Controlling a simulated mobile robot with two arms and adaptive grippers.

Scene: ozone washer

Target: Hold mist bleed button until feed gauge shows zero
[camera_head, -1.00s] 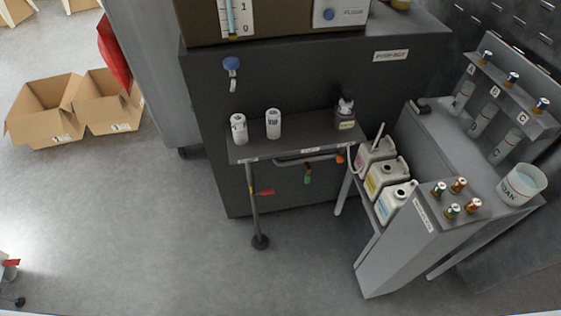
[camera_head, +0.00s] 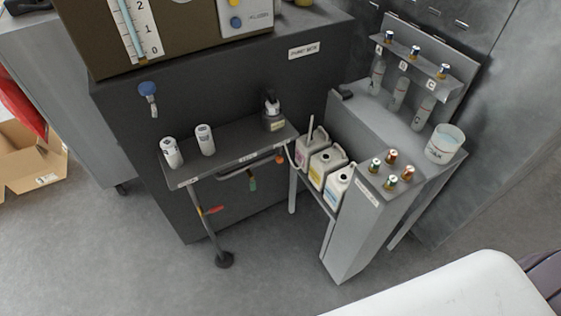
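An upright scale gauge (camera_head: 133,28) with marks 0, 1 and 2 is on the brown box at the upper left; its top is cut off. A blue column shows in it, and I cannot tell its exact level. Right of it, a pale panel (camera_head: 258,17) carries a yellow button (camera_head: 233,3) at the picture's edge and a blue button (camera_head: 236,22). The lower label seems to read "FLUSH". I cannot read a mist bleed label. Neither gripper is in view.
A blue-handled tap (camera_head: 149,90) is on the dark cabinet (camera_head: 120,120). A shelf (camera_head: 235,150) before it bears two white canisters and a dark bottle. Three jugs (camera_head: 325,165) and a grey stand (camera_head: 350,225) are to the right. Cardboard boxes (camera_head: 30,165) lie left; the floor in front is clear.

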